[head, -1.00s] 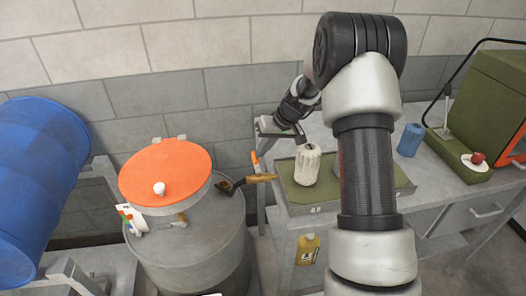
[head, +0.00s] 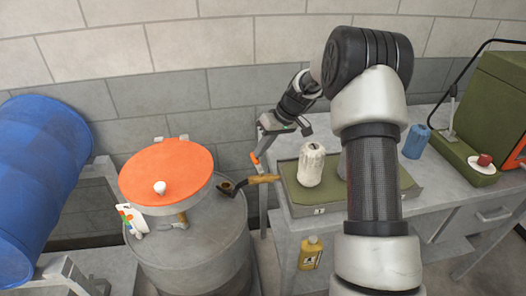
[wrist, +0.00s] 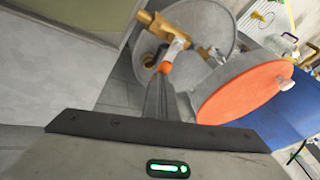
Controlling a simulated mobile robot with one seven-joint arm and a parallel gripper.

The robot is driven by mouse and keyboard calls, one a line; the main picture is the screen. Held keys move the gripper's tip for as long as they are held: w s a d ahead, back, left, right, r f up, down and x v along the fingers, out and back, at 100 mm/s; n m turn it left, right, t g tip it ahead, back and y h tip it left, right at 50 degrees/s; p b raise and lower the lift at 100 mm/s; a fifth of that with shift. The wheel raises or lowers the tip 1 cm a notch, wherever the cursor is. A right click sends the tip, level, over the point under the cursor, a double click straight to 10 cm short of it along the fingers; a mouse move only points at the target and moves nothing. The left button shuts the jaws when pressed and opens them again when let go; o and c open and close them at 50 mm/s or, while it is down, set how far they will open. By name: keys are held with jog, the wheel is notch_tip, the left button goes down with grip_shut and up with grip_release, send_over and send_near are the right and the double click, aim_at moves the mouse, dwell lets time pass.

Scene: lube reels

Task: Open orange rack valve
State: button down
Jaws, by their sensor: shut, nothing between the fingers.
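My gripper (head: 263,147) is shut and empty, pointing down between the grey drum and the bench. In the wrist view its dark fingers (wrist: 158,97) reach away from the palm. A small orange-and-white piece (head: 255,159) shows just below the fingers; its orange end (wrist: 165,67) lines up with them in the wrist view. I cannot tell whether they touch, or whether this piece is the valve. A large orange disc (head: 168,170) with a white knob tops a round vessel on the grey drum (head: 195,248); it also shows in the wrist view (wrist: 247,95).
A blue barrel (head: 40,175) lies on a rack at left. A wooden-handled tool (head: 262,179) sticks out over the grey drum's edge. On the bench, a white bottle (head: 311,165) stands in a green tray (head: 390,195). A yellow container (head: 311,253) is below.

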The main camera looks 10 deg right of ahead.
jog(key=shift+a+f+n+g+b, duration=0.1)
jog(key=shift+a+n+g+b, duration=0.45)
jog(key=shift+n, duration=0.85)
jog(key=shift+a+n+g, duration=0.3)
jog(key=shift+n+g, duration=0.05)
jog(key=shift+n, duration=0.05)
jog(key=shift+s+a+n+g+p, duration=0.1)
jog(key=shift+a+n+g+p, duration=0.3)
jog(key=shift+n, duration=0.7)
jog(key=shift+s+a+n+g+p, duration=0.2)
jog(key=shift+a+n+g, duration=0.25)
jog(key=shift+n, duration=0.45)
jog(key=shift+s+a+n+g+p, duration=0.2)
jog(key=shift+a+n+g, duration=0.2)
jog(key=shift+n, duration=0.5)
jog(key=shift+s+a+n+g, duration=0.15)
jog(key=shift+n+g, duration=0.1)
jog(key=shift+n, duration=0.25)
jog(key=shift+s+a+n+h, duration=0.1)
jog(key=shift+n+h, duration=0.2)
jog(key=shift+n, duration=0.1)
jog(key=shift+s+a+n+g+p, duration=0.3)
jog(key=shift+n+g, duration=0.2)
jog(key=shift+n, duration=0.3)
jog(key=shift+d+f, duration=0.1)
jog(key=shift+d, duration=0.1)
